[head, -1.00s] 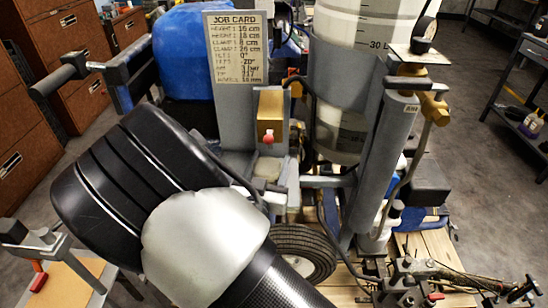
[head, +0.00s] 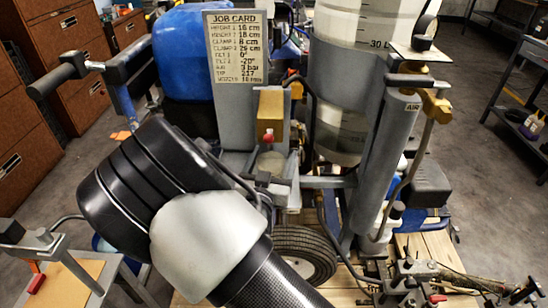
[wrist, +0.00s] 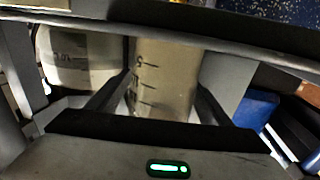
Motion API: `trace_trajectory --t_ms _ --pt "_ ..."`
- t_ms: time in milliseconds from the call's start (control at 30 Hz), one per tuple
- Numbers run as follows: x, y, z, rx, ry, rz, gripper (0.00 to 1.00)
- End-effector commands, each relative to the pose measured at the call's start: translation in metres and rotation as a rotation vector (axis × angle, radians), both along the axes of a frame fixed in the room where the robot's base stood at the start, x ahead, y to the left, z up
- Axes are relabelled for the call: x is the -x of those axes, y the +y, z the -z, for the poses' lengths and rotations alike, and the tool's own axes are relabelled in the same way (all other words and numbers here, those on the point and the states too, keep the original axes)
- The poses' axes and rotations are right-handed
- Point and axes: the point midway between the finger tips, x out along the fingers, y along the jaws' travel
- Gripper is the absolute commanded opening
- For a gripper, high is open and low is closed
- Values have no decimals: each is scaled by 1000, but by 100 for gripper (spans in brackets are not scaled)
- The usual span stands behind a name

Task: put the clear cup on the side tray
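The clear cup (wrist: 165,85), a see-through beaker with dark graduation marks, stands between the two fingers of my gripper (wrist: 167,80) in the wrist view. The fingers lie along its left and right sides. I cannot tell whether they press on it or leave a small gap. In the head view a pale, clear rim, apparently the cup's (head: 270,163), shows below a brass block (head: 270,113) with a red knob. My arm covers the area in front, and my gripper is not clearly seen there. I cannot tell which surface is the side tray.
A grey post with a job card (head: 235,48) stands behind the cup. A large graduated tank (head: 365,22) and a grey cylinder (head: 391,140) stand close on the right. A rubber wheel (head: 306,252) is below. A small bench (head: 75,285) is at lower left.

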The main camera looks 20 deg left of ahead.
Motion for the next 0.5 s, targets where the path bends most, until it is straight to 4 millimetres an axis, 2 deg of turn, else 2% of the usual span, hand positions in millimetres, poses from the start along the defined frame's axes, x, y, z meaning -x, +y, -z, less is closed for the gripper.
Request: trace_trajectory --t_ms 333,500 --pt "0 0 -7 0 -1 -1 72" --pt "27 0 -3 1 3 -2 72"
